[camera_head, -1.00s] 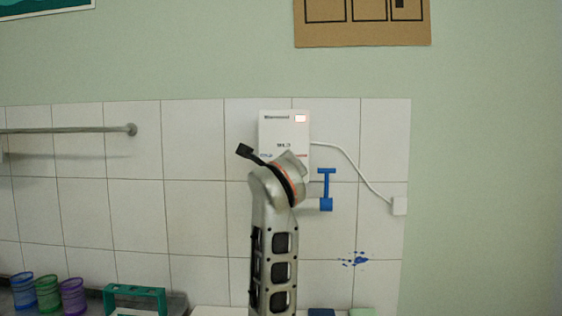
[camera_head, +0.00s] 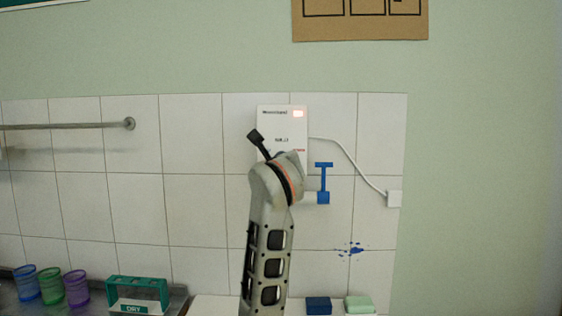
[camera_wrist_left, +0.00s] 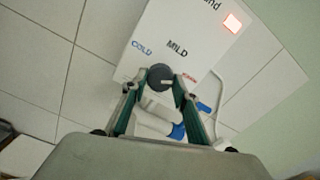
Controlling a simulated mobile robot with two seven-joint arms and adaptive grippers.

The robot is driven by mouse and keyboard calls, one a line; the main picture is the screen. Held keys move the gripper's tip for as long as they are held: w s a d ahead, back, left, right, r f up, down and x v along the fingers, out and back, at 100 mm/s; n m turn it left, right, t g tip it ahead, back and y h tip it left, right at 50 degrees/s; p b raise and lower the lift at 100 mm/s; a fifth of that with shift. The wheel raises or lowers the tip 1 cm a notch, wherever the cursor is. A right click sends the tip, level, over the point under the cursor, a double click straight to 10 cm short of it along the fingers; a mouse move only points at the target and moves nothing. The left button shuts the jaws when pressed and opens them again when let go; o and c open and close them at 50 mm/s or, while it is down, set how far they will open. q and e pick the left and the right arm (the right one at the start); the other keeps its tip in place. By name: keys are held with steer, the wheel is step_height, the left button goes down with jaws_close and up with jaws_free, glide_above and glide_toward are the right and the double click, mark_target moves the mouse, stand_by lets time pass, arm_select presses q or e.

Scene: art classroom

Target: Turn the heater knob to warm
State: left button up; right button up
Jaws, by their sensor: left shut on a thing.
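The white heater (camera_head: 268,126) is fixed to the tiled wall, partly hidden by my left arm in the head view. In the left wrist view its panel (camera_wrist_left: 205,35) reads COLD in blue, MILD in black, and a small red word to the right. A lit reddish square (camera_wrist_left: 232,23) is in its corner. The round dark grey knob (camera_wrist_left: 160,77) is below the word MILD. My left gripper (camera_wrist_left: 161,88) has its fingers around the knob, shut on it. The fingertips are hidden behind my wrist in the head view. My right gripper is not in view.
A blue tap handle (camera_head: 324,180) stands just right of my wrist. A white cable (camera_head: 352,166) runs to a wall socket (camera_head: 394,199). Blue and green blocks sit below. Mesh cups (camera_head: 52,285) and a teal rack (camera_head: 137,290) stand at lower left.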

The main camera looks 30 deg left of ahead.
arm_select(q)
steer(key=o, duration=1.1)
steer(key=v, duration=1.2)
steer(key=shift+f, duration=0.1)
